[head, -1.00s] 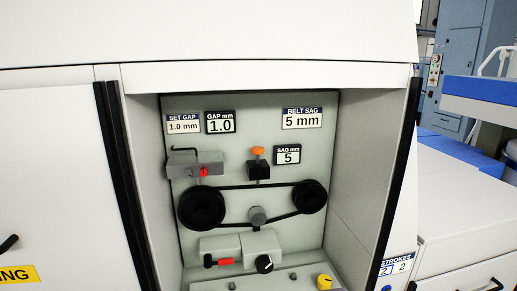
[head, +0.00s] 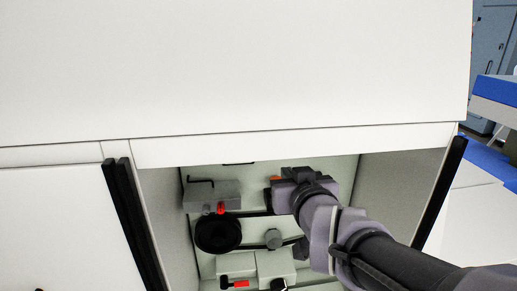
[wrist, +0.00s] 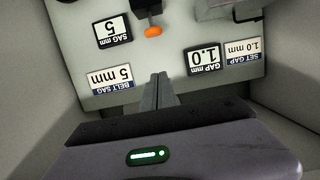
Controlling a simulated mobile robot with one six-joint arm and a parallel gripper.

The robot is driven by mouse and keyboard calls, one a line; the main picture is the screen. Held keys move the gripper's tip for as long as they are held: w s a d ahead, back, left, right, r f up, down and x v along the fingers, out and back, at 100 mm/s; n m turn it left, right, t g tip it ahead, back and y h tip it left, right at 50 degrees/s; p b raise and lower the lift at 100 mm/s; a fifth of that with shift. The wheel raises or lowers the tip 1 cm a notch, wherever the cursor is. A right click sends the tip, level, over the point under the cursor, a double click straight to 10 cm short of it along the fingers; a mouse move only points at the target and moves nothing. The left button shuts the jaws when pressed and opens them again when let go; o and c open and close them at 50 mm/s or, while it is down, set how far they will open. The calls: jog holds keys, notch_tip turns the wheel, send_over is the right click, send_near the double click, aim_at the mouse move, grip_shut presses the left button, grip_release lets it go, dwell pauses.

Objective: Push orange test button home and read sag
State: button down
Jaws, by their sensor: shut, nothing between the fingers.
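In the head view the button (head: 276,178) shows only as a sliver beside my gripper (head: 300,176). In the wrist view my gripper (wrist: 161,77) is shut and empty, its tips pointing at the panel. The tips appear a short way from the button, on its label side; I see no contact. The SAG mm display (wrist: 113,30) reads 5. The BELT SAG label (wrist: 112,77) says 5 mm.
The GAP mm display (wrist: 203,58) reads 1.0, beside the SET GAP label (wrist: 243,50) of 1.0 mm. The recess has side walls and a top edge (head: 290,145) close to my arm. A grey block (head: 211,194) with a red part and a black pulley (head: 218,233) stand left.

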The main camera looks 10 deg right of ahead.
jog(key=w+f, duration=0.2)
jog(key=w, duration=0.1)
jog(key=w+f, duration=0.2)
jog(key=w, duration=0.1)
jog(key=w+f+b, duration=0.1)
jog(key=w+f, duration=0.1)
jog(key=w, duration=0.1)
jog(key=shift+w+a, duration=0.15)
jog(key=shift+w, duration=0.1)
jog(key=shift+f, duration=0.3)
jog(key=shift+f, duration=0.1)
